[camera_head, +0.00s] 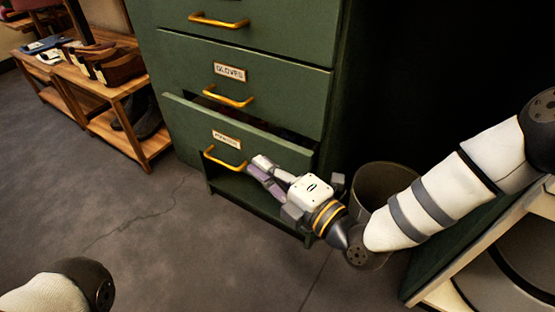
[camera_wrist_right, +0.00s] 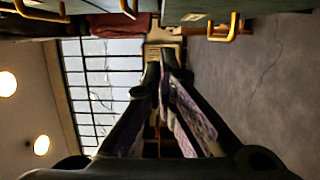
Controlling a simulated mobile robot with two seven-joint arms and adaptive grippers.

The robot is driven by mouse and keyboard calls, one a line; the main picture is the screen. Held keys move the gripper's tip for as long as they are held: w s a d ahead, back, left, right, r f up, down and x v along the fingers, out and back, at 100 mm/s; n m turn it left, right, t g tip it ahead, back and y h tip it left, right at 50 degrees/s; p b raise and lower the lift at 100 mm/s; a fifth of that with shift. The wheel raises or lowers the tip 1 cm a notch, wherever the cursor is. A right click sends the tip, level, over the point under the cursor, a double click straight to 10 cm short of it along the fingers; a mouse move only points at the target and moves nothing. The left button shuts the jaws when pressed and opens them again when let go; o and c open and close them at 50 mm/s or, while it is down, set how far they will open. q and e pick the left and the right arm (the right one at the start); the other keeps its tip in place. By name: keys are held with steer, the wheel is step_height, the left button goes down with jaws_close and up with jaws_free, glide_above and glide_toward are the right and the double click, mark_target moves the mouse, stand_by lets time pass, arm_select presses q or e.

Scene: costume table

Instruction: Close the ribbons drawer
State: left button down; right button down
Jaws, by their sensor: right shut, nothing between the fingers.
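The green cabinet (camera_head: 345,60) stands at the top centre of the head view. Its lowest visible drawer (camera_head: 275,152), with a small label (camera_head: 227,140) too blurred to read surely, juts out partly open with a dark gap along its top. A brass handle (camera_head: 225,160) is on its front. My right gripper (camera_head: 257,168) is shut and empty, just right of that handle and close to the drawer front; I cannot tell whether it touches. In the wrist view its fingers (camera_wrist_right: 167,60) come together, with a brass handle (camera_wrist_right: 232,30) at upper right. My left gripper is out of view.
The drawer labelled GLOVES (camera_head: 245,80) above is shut. A grey bin (camera_head: 385,180) stands right of the cabinet, behind my right arm. A wooden shoe rack (camera_head: 130,85) is at the left. The floor (camera_head: 130,200) in front is clear.

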mark_target(289, 142)
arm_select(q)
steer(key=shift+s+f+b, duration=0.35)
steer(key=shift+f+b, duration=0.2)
arm_select(e)
steer(key=shift+w+d, duration=0.6)
steer(key=shift+w, duration=0.25)
steer(key=shift+w+d, duration=0.6)
steer(key=shift+w, duration=0.2)
steer(key=w+d, duration=0.2)
steer(key=w, duration=0.1)
steer(key=shift+w+d+b, duration=0.1)
steer(key=shift+d+b, duration=0.05)
steer(key=shift+b, duration=0.2)
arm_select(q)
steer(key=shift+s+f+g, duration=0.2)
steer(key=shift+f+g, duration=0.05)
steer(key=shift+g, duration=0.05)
arm_select(e)
steer(key=shift+w+d, duration=0.3)
steer(key=shift+w, duration=0.05)
steer(key=shift+r, duration=0.1)
